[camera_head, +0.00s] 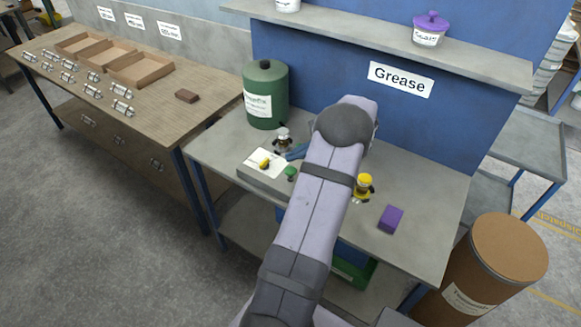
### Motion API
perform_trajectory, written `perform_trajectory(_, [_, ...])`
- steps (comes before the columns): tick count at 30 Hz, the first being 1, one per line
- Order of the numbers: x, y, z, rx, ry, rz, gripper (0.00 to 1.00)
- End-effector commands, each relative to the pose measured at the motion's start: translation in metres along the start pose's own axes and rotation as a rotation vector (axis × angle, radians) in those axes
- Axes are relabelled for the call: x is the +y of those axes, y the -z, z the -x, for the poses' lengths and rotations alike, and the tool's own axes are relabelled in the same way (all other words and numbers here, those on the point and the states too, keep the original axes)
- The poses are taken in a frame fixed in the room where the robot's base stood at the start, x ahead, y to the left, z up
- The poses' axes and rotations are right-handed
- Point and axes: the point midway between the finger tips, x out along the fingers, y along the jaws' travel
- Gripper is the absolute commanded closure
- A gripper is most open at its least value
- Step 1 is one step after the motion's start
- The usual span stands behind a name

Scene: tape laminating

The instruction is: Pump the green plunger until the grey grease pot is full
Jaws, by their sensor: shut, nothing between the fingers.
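A small green knob (291,172), which looks like the green plunger, stands at the grey block (262,180) on the workbench, just left of my arm. A small figure-like fitting with a dark top and silvery body (283,141) stands behind it. A similar fitting with a yellow top (364,186) stands right of my arm. I cannot make out the grey grease pot for certain or see its fill level. My arm crosses the bench and hides part of it. My gripper is hidden behind the arm.
A large green canister (266,95) stands at the back left of the bench. A purple block (391,219) lies at the right. A shelf (480,70) above holds a purple-lidded pot (430,28). A brown drum (490,270) stands on the floor at right.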

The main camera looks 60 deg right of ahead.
Motion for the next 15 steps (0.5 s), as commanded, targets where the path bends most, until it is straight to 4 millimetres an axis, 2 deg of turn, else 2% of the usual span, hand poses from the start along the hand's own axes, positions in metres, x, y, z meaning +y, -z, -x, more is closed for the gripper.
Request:
perform_trajectory(6, [-0.012, -0.012, 0.016, 0.0, 0.0, 0.001, 1.0])
perform_trajectory(15, [-0.015, -0.015, 0.02, 0.0, 0.0, 0.0, 1.0])
